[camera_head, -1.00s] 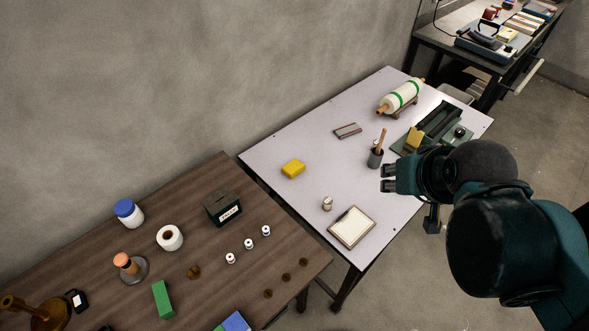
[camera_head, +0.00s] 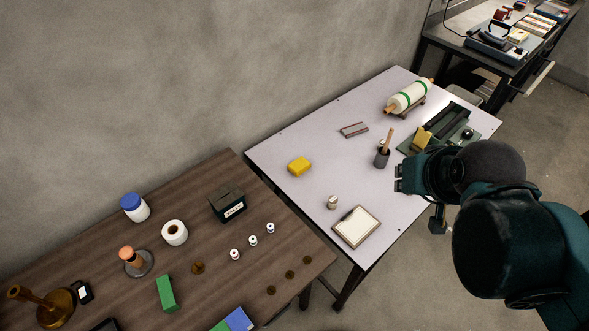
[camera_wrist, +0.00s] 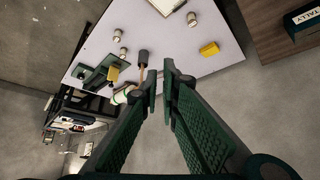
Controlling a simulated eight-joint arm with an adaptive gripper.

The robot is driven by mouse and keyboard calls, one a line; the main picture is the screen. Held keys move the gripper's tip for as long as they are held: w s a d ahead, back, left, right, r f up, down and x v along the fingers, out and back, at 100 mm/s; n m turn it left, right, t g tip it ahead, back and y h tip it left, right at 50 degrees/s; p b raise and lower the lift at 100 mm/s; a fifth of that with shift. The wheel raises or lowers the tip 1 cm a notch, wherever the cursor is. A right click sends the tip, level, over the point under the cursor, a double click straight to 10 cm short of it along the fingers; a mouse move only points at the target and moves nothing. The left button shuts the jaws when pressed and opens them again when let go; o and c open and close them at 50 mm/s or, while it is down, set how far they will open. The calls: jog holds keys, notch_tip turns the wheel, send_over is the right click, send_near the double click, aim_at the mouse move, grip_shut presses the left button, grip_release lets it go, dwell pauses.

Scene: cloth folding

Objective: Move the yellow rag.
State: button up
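The yellow rag (camera_head: 299,166) is a small folded block lying on the white table (camera_head: 300,135), near its left side by the wall. It also shows in the wrist view (camera_wrist: 209,48), to the right of the fingers and apart from them. My gripper (camera_head: 398,179) is above the right front part of the white table, well to the right of the rag. In the wrist view my gripper's two fingers (camera_wrist: 169,98) are apart with a gap between them, and nothing is held.
A dark cup with a brush (camera_head: 382,158) stands near my gripper. A framed pad (camera_head: 357,227) and a small metal cylinder (camera_head: 333,202) lie at the front. A white roll (camera_head: 410,96) is at the back. A brown table (camera_head: 190,215) with several items adjoins at left.

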jog(key=shift+w+a, duration=0.4)
jog(key=shift+w, duration=0.3)
grip_shut()
jog(key=w+a+f+m+g+b, duration=0.1)
jog(key=w+a+f+m+g, duration=0.15)
jog(key=w+a, duration=0.5)
jog(key=w+a+f+m+g+b, duration=0.15)
jog(key=w+a+f, duration=0.25)
jog(key=w+a, duration=0.4)
jog(key=w+a+f+m+g, duration=0.1)
jog(key=w+a+f, duration=0.2)
jog(key=a+f, duration=0.2)
jog(key=w+a+f+m+g, duration=0.1)
jog(key=w+a+f+m, duration=0.1)
jog(key=a+f, duration=0.4)
jog(key=w+a+f+m+g+b, duration=0.1)
jog(key=w+a+f, duration=0.3)
jog(key=f, duration=0.6)
jog(key=shift+w+a+m, duration=0.3)
jog(key=shift+a+m, duration=0.2)
jog(key=shift+a, duration=0.55)
jog(key=shift+f, duration=0.1)
